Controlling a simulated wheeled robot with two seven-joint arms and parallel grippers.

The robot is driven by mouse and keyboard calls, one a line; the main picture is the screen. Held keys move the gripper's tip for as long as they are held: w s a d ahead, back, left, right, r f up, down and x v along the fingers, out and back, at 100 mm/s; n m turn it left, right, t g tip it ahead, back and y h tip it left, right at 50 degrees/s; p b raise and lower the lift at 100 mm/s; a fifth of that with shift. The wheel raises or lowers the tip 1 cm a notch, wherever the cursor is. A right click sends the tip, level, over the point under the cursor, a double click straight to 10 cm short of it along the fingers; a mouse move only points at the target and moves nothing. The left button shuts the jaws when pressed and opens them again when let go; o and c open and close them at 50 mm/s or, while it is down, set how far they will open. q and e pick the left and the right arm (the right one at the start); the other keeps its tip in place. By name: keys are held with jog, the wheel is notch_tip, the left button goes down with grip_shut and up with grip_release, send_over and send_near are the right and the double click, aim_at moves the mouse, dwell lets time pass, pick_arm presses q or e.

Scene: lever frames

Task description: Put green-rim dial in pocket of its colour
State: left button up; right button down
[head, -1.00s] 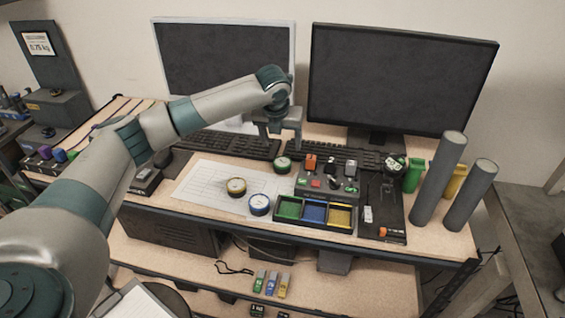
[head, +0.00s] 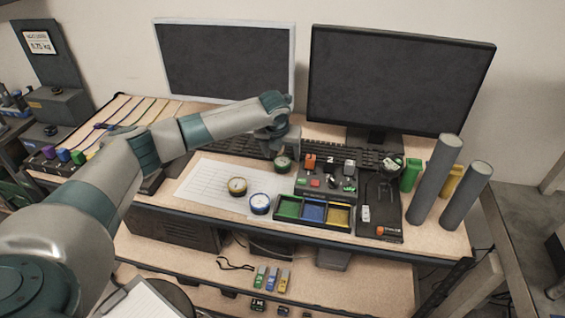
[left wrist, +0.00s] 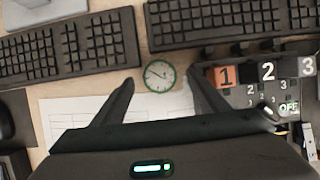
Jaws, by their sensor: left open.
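The green-rim dial (head: 283,163) lies face up on the desk near the back edge of the paper sheet. In the left wrist view the dial (left wrist: 160,75) shows between and beyond the two fingers. My left gripper (head: 281,150) is open and empty, just above the dial. The fingers (left wrist: 158,88) stand apart on either side of it, not touching it. The sorting tray (head: 273,219) has a green pocket (head: 290,208) at its left, then a blue and a yellow one. No dial shows in the pockets. My right gripper is not in view.
A yellow-rim dial (head: 237,186) and a blue-rim dial (head: 260,203) lie on the paper sheet (head: 205,185). A control box (head: 315,183) with switches stands right of the green-rim dial. Keyboards (left wrist: 70,50) lie behind it. Grey cylinders (head: 437,180) stand at the right.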

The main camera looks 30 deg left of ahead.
aim_at(282, 163)
pick_arm(q)
jog(key=shift+s+p+x, duration=0.2)
jog(key=shift+p+x, duration=0.15)
jog(key=shift+x, duration=0.6)
jog(key=shift+w+f, duration=0.25)
jog(key=shift+f, duration=0.25)
jog(key=c, duration=1.3)
jog(key=shift+r, duration=0.15)
